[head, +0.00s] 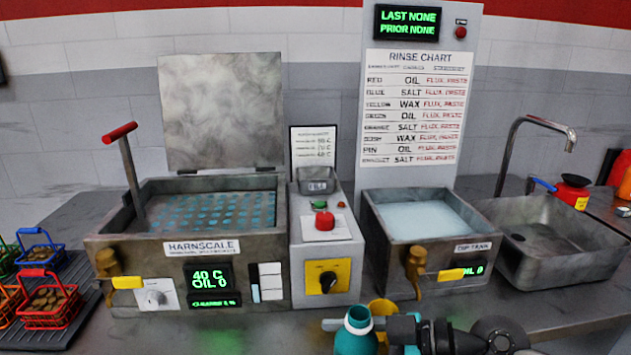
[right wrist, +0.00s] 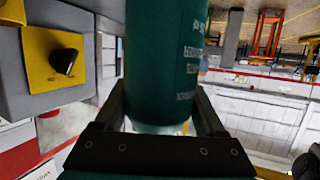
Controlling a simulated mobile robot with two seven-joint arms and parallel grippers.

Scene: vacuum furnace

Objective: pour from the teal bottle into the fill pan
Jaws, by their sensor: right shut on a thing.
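A small grey metal pan (head: 318,186), which looks like the fill pan, sits on top of the middle control unit, behind and above the bottle. Its label is too small to read surely. The bottle is well in front of the pan and apart from it. My left gripper is not in view.
The Harnscale tank (head: 130,240) with raised lid (head: 222,110) is left of the control unit (head: 325,245). Brass taps jut forward. A yellow object (head: 382,308) is behind the bottle. Baskets (head: 50,300) stand far left.

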